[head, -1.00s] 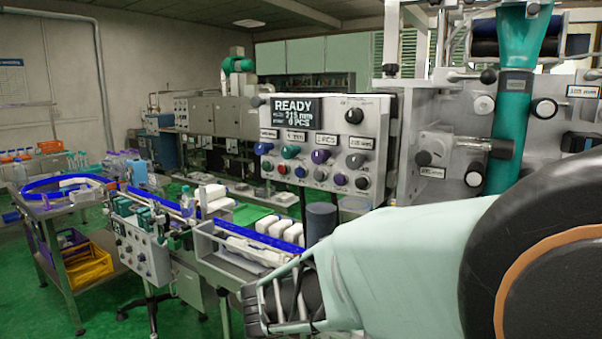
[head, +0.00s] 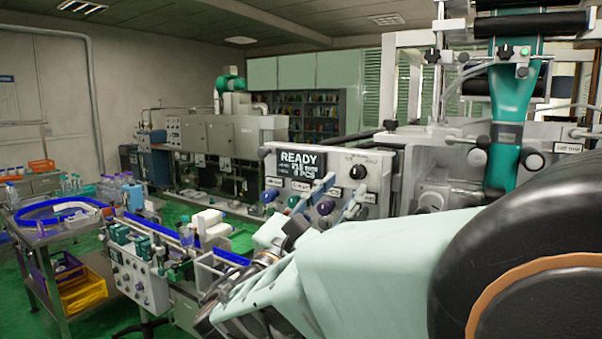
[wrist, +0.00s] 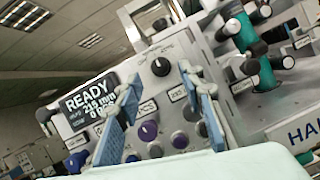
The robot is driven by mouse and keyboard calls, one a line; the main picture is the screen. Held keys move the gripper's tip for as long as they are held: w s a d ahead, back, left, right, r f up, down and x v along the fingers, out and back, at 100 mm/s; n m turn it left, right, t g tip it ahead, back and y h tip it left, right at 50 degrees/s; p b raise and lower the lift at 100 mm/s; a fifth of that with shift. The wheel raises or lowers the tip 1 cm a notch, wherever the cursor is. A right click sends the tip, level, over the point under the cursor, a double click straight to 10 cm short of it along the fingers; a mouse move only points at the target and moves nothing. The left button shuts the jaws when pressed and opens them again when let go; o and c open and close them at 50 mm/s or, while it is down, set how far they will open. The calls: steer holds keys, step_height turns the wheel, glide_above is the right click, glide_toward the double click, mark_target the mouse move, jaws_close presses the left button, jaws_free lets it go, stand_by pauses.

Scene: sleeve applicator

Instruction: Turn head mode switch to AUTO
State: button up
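The control panel (head: 376,160) fills the middle of the head view, with a READY display (head: 301,162) and several knobs. A black rotary knob (head: 358,172) sits at its upper right; it also shows in the wrist view (wrist: 161,66). The fingers cover parts of the lower knobs.
A green-teal tube assembly (head: 507,120) stands right of the panel. Two more black knobs (head: 432,55) and (head: 506,52) are mounted higher up.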

mark_target(354, 175)
steer(key=shift+p+x, duration=0.3)
steer(key=shift+x, duration=1.85)
steer(key=shift+c, duration=0.6)
jaws_close()
